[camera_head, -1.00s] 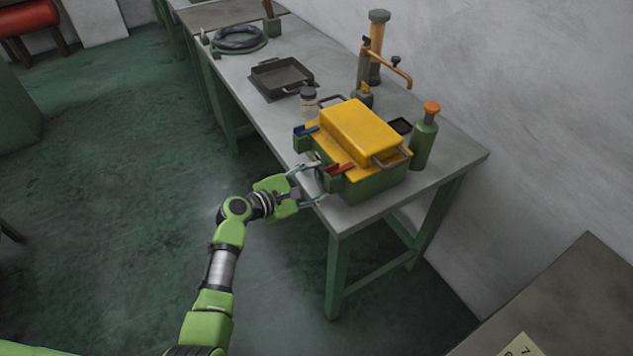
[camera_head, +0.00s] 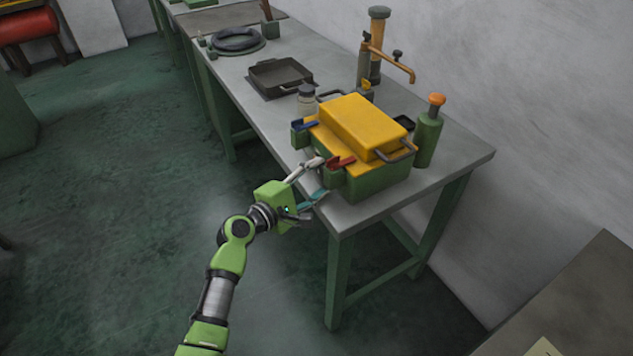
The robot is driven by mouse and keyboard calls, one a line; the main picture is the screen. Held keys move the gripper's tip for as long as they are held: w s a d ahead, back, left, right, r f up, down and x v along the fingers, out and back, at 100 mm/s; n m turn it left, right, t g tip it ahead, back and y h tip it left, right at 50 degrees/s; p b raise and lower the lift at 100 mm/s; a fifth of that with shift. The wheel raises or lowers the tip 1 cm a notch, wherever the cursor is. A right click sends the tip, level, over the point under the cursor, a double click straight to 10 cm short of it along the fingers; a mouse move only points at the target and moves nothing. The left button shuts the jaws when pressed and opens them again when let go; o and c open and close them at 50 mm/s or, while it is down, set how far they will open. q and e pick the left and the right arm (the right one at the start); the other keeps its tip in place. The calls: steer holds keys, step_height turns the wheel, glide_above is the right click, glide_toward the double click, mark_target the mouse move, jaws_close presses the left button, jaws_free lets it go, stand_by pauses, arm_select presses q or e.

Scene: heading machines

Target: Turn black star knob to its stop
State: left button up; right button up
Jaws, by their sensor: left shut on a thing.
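A green machine with a yellow cover (camera_head: 362,128) sits at the near end of the grey bench. My left gripper (camera_head: 321,179) reaches the front of the machine between these levers. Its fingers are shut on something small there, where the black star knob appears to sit. The fingers and the low detail hide the knob, so its turn angle cannot be told. My right gripper is out of view.
Another table (camera_head: 580,295) is at the lower right. Floor left of the bench is clear.

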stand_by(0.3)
arm_select(q)
steer(key=o, duration=1.1)
steer(key=v, duration=0.8)
